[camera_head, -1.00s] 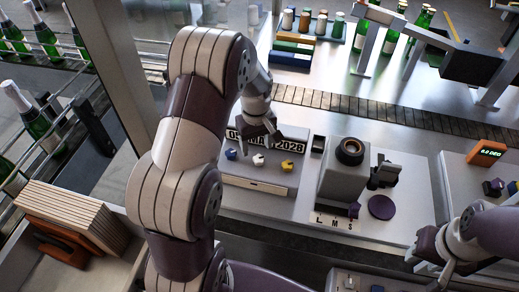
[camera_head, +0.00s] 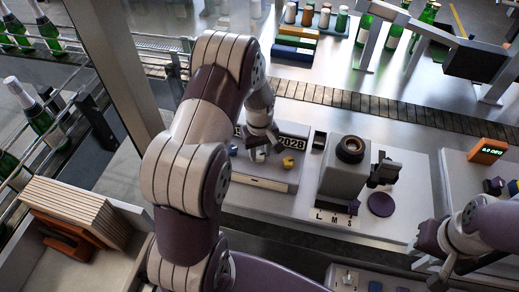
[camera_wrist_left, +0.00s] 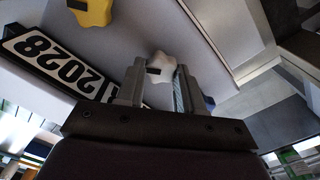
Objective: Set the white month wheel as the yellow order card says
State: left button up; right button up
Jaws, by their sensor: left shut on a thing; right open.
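The white month wheel (camera_wrist_left: 160,66) is a lobed knob with a dark mark, and it sits between the fingers of my left gripper (camera_wrist_left: 156,88) in the left wrist view. In the head view this gripper (camera_head: 260,152) reaches down onto the date unit and largely hides the wheel. The yellow wheel (camera_head: 289,162) is to its right and the blue wheel (camera_head: 232,150) to its left. The date plate (camera_head: 294,137) behind reads 2028, its month hidden by my gripper. I cannot make out a yellow order card. My right gripper (camera_head: 430,250) is open and empty at the lower right.
A grey device (camera_head: 345,175) with a round dark top stands right of the date unit, with a purple disc (camera_head: 381,204) beside it. An orange display (camera_head: 487,151) stands further right. A conveyor (camera_head: 350,102) with bottles beyond runs behind. A wooden stack (camera_head: 80,205) is at left.

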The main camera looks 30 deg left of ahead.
pick_arm(q)
jog(key=shift+m, duration=0.3)
jog(key=m, duration=0.2)
jog(key=shift+w+m+b, duration=0.15)
jog(key=shift+m+b, duration=0.15)
jog(key=shift+m, duration=0.1)
jog(key=m, duration=0.4)
jog(key=shift+d+r+m+b, duration=0.1)
jog(key=shift+m+b, duration=0.2)
jog(key=m, duration=0.4)
jog(key=shift+w+d+r+m+b, duration=0.1)
jog(key=shift+m+b, duration=0.25)
jog(key=shift+m, duration=1.55)
jog(key=o, duration=1)
jog(key=shift+o, duration=0.2)
